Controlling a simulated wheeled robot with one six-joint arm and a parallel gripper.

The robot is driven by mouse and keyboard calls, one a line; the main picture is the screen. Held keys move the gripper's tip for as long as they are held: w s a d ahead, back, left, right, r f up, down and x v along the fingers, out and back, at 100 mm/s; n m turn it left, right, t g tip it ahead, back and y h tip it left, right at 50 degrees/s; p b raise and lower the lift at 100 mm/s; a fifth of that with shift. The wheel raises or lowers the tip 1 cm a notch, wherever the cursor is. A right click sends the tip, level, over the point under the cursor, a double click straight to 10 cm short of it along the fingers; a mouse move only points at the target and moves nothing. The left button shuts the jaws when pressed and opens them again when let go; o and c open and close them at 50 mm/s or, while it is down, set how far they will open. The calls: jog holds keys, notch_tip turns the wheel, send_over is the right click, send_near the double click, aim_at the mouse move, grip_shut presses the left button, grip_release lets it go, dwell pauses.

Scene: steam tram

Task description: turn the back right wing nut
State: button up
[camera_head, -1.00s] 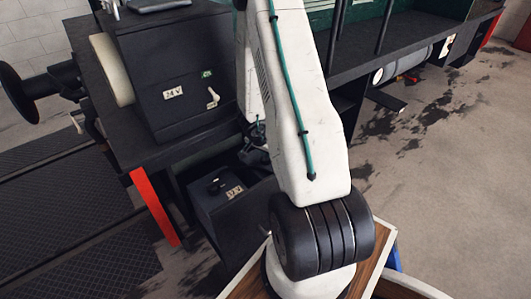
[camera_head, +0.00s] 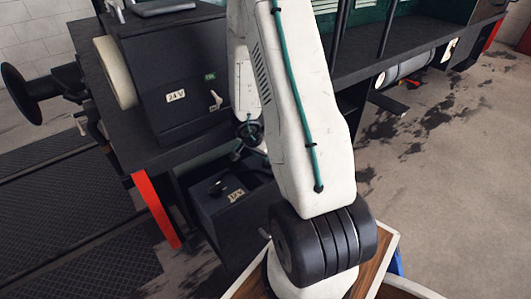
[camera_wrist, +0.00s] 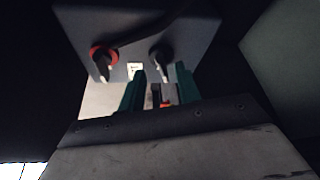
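In the wrist view a dark grey box (camera_wrist: 125,30) carries two knob-like nuts with wings. The left one (camera_wrist: 103,60) sits on a red ring. The right one (camera_wrist: 160,55) is all black. A small white label (camera_wrist: 135,69) lies between them. My gripper (camera_wrist: 159,72) has two teal fingers spread apart, pointing at the box. The black nut shows between and beyond the fingertips; I cannot tell whether they touch it. In the head view a low dark box (camera_head: 208,213) with a black knob (camera_head: 217,187) and a white label stands under the tram's edge. My gripper's fingers are hidden there.
A black cabinet marked 24 V (camera_head: 176,96) with a small lever stands above the low box. A red upright post (camera_head: 156,208) is left of the low box. A black buffer (camera_head: 20,95) juts out at far left. Open stained floor (camera_head: 450,180) lies at right.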

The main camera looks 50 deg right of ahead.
jog(key=s+a, duration=0.1)
jog(key=a, duration=0.8)
